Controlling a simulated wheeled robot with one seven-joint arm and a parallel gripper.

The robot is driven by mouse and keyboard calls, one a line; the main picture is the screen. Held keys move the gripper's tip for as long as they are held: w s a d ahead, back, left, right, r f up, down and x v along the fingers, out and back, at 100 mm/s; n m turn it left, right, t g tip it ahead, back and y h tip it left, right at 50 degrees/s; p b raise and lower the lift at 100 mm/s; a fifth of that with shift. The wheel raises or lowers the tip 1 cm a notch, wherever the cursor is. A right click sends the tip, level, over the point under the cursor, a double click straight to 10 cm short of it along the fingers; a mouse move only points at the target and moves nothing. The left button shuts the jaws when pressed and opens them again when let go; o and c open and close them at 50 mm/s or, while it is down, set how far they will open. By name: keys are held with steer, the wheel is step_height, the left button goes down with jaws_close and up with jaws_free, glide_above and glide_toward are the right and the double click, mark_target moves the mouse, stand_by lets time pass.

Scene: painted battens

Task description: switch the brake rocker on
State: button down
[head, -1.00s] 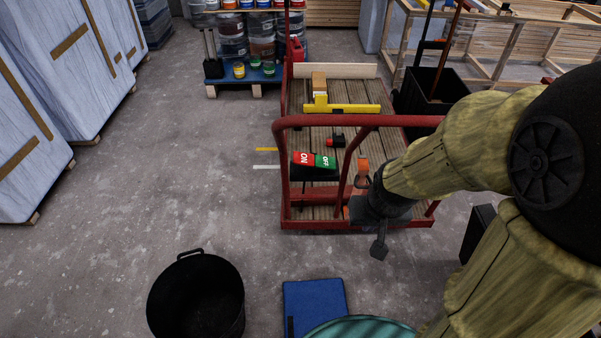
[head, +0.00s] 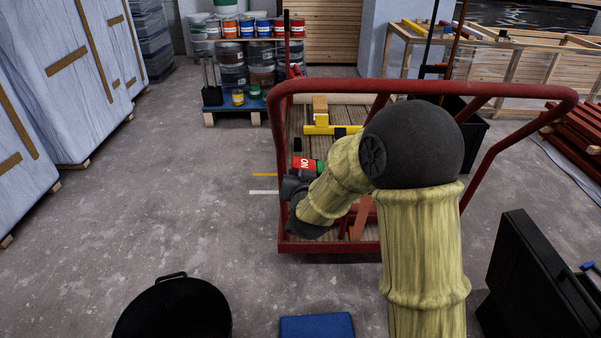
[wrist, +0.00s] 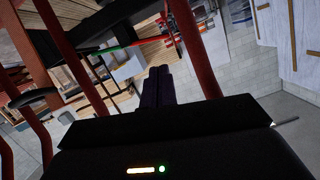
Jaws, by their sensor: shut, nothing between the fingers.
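The brake rocker (head: 303,163), with a red ON half and a green OFF half, sits on the red-framed cart (head: 330,250). My arm hides most of its green half and its lower side. I cannot tell which half is pressed down. My gripper (wrist: 157,72) shows in the wrist view with its dark fingers together and nothing between them. In the head view my dark wrist is just below and left of the rocker, inside the cart's frame. I cannot see whether the gripper touches the rocker, and the rocker is not clear in the wrist view.
The cart's red handle (head: 430,87) arches over and around my arm. A yellow tool (head: 322,130) lies on the deck behind the rocker. A black bucket (head: 175,310) and a blue block (head: 317,327) stand in front.

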mark_target(296, 169)
steer(key=shift+w+a, duration=0.1)
stand_by(0.3)
steer(key=b+x, duration=0.3)
steer(key=x, duration=0.5)
steer(key=shift+w+f+b, duration=0.15)
steer(key=shift+w+b, duration=0.15)
steer(key=shift+w, duration=0.7)
steer(key=p, duration=0.1)
steer(key=n+p, duration=0.1)
steer(key=p, duration=0.1)
steer(key=shift+a+f+h, duration=0.15)
steer(key=shift+a+h, duration=0.2)
steer(key=shift+h, duration=0.05)
steer(key=n+p, duration=0.1)
steer(key=p, duration=0.1)
steer(key=f+n+p, duration=0.1)
steer(key=p, duration=0.1)
steer(key=shift+a+f+n+h, duration=0.2)
steer(key=shift+a+n+h, duration=0.1)
steer(key=shift+h, duration=0.1)
steer(key=shift+f+n, duration=0.3)
steer(key=shift+f, duration=0.1)
